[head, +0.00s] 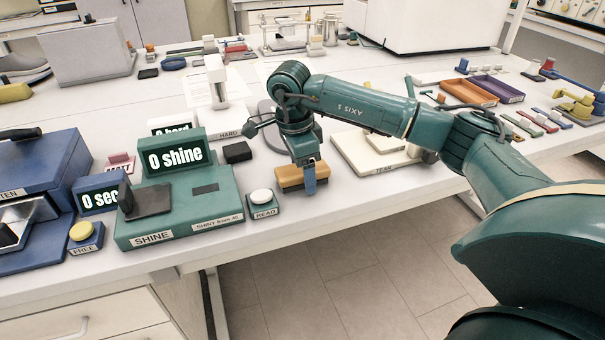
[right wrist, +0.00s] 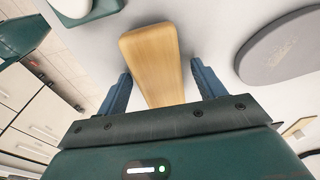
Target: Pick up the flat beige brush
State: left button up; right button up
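The flat beige brush (head: 289,178) lies on the white table in the head view, a wood-coloured block with a darker lower part. In the right wrist view the brush (right wrist: 152,55) points away from me, its near end running under the gripper body. My right gripper (head: 309,182) is low over it in the head view, with a blue finger in front of the brush. In the right wrist view my right gripper (right wrist: 161,72) is open, one blue finger on each side of the brush, with a narrow gap visible at both sides. My left gripper is not in view.
A small HEAD button box (head: 263,203) stands just left of the brush, beside the green SHINE device (head: 185,219). A grey oval pad (right wrist: 281,47) lies close by. The table's front edge is near.

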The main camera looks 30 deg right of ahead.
jog(key=c, duration=1)
notch_tip(320, 180, up, 10)
jog(key=shift+r, duration=0.1)
